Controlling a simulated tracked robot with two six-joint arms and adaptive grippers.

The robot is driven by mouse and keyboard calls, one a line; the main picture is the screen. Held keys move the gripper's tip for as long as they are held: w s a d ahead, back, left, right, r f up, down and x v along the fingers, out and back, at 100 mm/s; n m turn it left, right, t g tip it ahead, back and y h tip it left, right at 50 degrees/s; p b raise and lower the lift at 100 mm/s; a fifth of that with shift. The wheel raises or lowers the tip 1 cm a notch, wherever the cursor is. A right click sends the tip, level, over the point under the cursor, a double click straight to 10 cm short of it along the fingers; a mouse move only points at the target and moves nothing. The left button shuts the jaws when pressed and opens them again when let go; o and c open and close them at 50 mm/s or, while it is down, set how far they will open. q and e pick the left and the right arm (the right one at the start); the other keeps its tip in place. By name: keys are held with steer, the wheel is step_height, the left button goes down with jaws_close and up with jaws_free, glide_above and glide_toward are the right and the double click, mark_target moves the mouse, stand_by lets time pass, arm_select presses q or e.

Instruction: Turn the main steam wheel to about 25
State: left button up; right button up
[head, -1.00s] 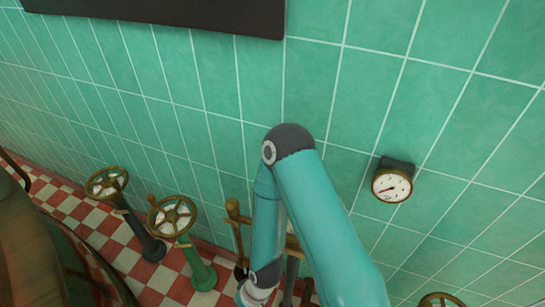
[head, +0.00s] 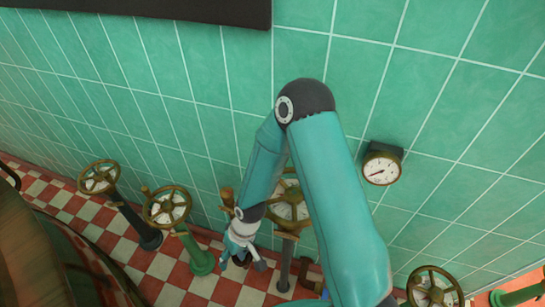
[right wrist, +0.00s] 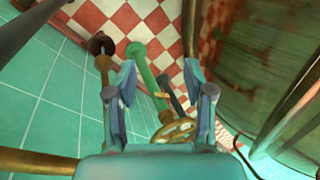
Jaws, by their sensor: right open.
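Several brass handwheels stand on posts along the tiled wall; no readable label tells which is the main steam wheel. In the head view one wheel (head: 98,177) is on a dark post, one (head: 167,206) on a green post, one (head: 290,211) on a grey post partly behind my right arm, and one (head: 433,287) at the lower right. A round white gauge (head: 381,168) is on the wall, its figures too small to read. My right gripper (head: 243,258) points down between the green and grey posts. In the right wrist view it (right wrist: 159,75) is open and empty.
A large copper kettle (head: 35,260) fills the lower left. A green wall (head: 450,80) stands behind the posts. Brass pipework (head: 227,197) rises close beside my right gripper. The checkered floor (head: 165,268) shows free room between kettle and posts.

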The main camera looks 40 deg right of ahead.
steer(key=w+d+r+h, duration=0.1)
steer(key=w+d+r, duration=0.5)
steer(key=r, duration=0.4)
steer(key=s+d+r+h, duration=0.1)
steer(key=d+r, duration=0.4)
steer(key=r, duration=0.4)
steer(key=d+r+h, duration=0.1)
steer(key=d+r, duration=0.4)
steer(key=r, duration=0.4)
steer(key=s+d+r+h, duration=0.1)
steer(key=d+r, duration=0.3)
steer(key=r, duration=0.6)
steer(key=shift+g, duration=0.3)
steer(key=f, duration=0.8)
steer(key=f+p, duration=0.1)
steer(key=f, duration=0.8)
steer(key=shift+w+d, duration=0.1)
steer(key=shift+d, duration=0.1)
jaws_close()
